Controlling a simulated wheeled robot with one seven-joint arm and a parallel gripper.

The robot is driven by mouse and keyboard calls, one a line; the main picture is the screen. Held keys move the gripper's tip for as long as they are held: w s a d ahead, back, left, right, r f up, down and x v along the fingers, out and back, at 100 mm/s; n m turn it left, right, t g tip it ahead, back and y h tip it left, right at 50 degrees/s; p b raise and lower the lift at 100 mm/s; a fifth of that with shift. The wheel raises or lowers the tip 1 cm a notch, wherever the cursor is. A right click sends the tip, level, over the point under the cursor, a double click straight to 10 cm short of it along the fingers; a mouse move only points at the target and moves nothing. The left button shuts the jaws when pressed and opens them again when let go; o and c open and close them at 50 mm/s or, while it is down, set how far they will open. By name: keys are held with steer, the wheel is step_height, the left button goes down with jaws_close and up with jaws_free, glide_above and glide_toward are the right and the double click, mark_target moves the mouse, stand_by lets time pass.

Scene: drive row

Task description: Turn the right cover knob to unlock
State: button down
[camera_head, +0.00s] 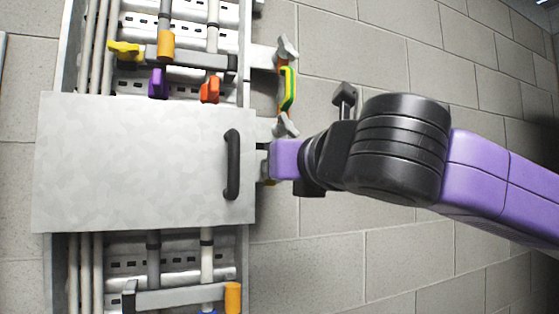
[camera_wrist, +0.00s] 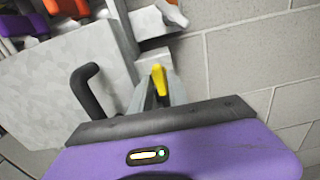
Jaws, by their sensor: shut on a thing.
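A pale grey cover plate (camera_head: 130,165) with a black bar handle (camera_head: 232,165) spans the rack in the head view. The plate (camera_wrist: 60,85) and handle (camera_wrist: 88,92) also show in the wrist view. My gripper (camera_head: 263,162) reaches the cover's right edge, just right of the handle. In the wrist view my gripper (camera_wrist: 158,92) is shut on a yellow knob (camera_wrist: 159,78), whose upper part shows between the grey fingers. In the head view my gripper mostly hides this knob. Its exact turn angle cannot be told.
Above the cover are a yellow knob (camera_head: 125,50), a purple knob (camera_head: 158,83) and an orange knob (camera_head: 210,90). A green and yellow handle (camera_head: 289,89) sticks out at the upper right, close above my gripper. A block wall (camera_head: 330,250) stands behind; the space below right is clear.

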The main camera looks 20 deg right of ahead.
steer(key=shift+f+n, duration=0.15)
steer(key=shift+n, duration=0.15)
steer(key=c, duration=1.5)
jaws_free()
steer(key=shift+o, duration=0.2)
steer(key=shift+s, duration=0.1)
steer(key=s+b, duration=0.1)
steer(key=s, duration=0.6)
steer(key=shift+s+b, duration=0.3)
steer(key=shift+b, duration=0.05)
